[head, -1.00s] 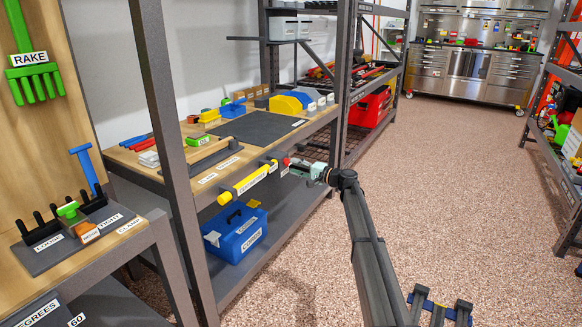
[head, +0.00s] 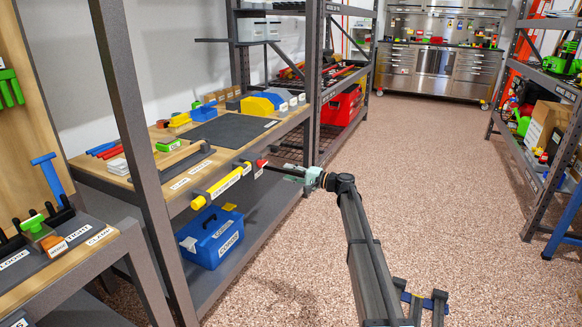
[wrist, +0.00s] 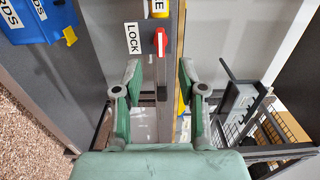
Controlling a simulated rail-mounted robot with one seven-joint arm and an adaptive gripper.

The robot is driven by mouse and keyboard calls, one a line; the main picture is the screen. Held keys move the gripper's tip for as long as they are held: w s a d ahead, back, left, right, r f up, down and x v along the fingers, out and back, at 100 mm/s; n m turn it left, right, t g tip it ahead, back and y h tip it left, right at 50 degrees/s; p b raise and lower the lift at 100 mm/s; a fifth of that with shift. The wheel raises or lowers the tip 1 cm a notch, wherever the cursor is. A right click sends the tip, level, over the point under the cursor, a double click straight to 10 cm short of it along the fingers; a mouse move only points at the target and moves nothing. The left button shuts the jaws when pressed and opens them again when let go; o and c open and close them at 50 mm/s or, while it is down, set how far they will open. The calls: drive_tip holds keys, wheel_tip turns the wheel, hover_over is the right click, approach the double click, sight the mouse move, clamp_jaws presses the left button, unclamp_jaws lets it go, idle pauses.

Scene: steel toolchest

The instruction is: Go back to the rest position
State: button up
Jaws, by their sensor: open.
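My gripper (head: 287,178) is green and grey and is held out beside the front edge of the workbench shelf, at the end of my dark arm. In the wrist view its two fingers (wrist: 160,82) stand apart with nothing between them. Beyond the fingertips is a red lever (wrist: 160,42) beside a LOCK label (wrist: 133,38).
A blue box (head: 212,240) stands on the lower shelf. The bench top holds a dark mat (head: 230,130) and several coloured items. The speckled floor (head: 430,170) to the right is open, with a shelf rack (head: 530,160) beyond.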

drive_tip(key=s+d+f+n+g+h, duration=0.1)
drive_tip(key=s+d+f+g+h, duration=0.4)
drive_tip(key=s+f, duration=0.7)
drive_tip(key=s+d+f+n+g+h, duration=0.25)
drive_tip(key=s+d+f+h, duration=0.3)
drive_tip(key=s+f, duration=0.6)
drive_tip(key=s+d+m+g+h, duration=0.15)
drive_tip(key=s+d+h, duration=0.25)
drive_tip(key=s+d, duration=0.7)
drive_tip(key=s+d+m+g+h, duration=0.1)
drive_tip(key=s+d+g+h, duration=0.45)
drive_tip(key=s, duration=0.95)
drive_tip(key=s+d+m+t+h, duration=0.1)
drive_tip(key=s+d+h, duration=0.2)
drive_tip(key=s+d, duration=0.85)
drive_tip(key=s+a+n+y+p, duration=0.4)
drive_tip(key=s+a+p, duration=1.4)
drive_tip(key=p, duration=1.2)
drive_tip(key=s+y, duration=0.1)
drive_tip(key=y, duration=0.1)
drive_tip(key=shift+s+n+g+y+p, duration=0.2)
drive_tip(key=shift+n+g+y+p, duration=0.1)
drive_tip(key=shift+g+p, duration=0.05)
